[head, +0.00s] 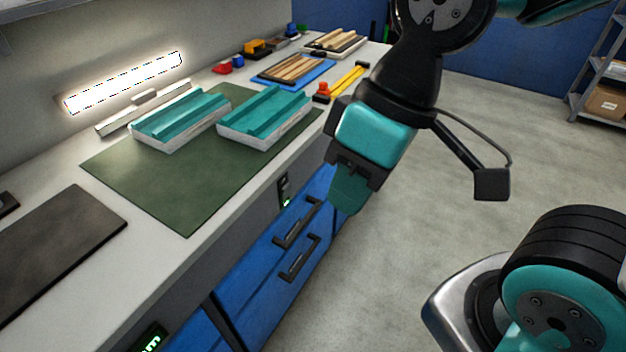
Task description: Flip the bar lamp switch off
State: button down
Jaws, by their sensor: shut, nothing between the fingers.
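The bar lamp (123,83) is a long white bar on the wall behind the bench, and it glows brightly. A small black switch plate (283,188) with a green light is set in the bench's front edge, right of the green mat. I cannot make out which way its rocker is tipped or whether it belongs to the lamp. My gripper (348,205) points down in front of the bench, to the right of this plate and apart from it in the picture. Its teal fingers are together, with nothing visible between them.
Two white trays with teal blocks (265,116) stand on the green mat (170,185). A dark plate (55,250) lies at left. Blue drawers (270,262) with protruding black handles sit below. A green-lit display (150,338) is at bottom left.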

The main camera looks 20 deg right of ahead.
jog(key=w+d+f+m+t+y+b, duration=0.1)
jog(key=w+f+m+t+y+b, duration=0.2)
jog(key=w+f+m+b, duration=0.7)
jog(key=w+d+f+m+t, duration=0.2)
jog(key=w+d+f+m, duration=0.2)
jog(key=f, duration=0.3)
jog(key=w+d+f+m+t+h, duration=0.1)
jog(key=w+d+f+m+t, duration=0.2)
jog(key=w+d+f, duration=0.3)
notch_tip(320, 180, down, 2)
jog(key=shift+w+d+f+m+p, duration=0.25)
jog(key=shift+w+m+p, duration=0.15)
jog(key=shift+w, duration=0.25)
jog(key=p, duration=0.1)
send_near(287, 193)
jog(key=x, duration=0.5)
jog(key=shift+f, duration=0.55)
jog(key=shift+w+a, duration=0.3)
jog(key=shift+w, duration=0.2)
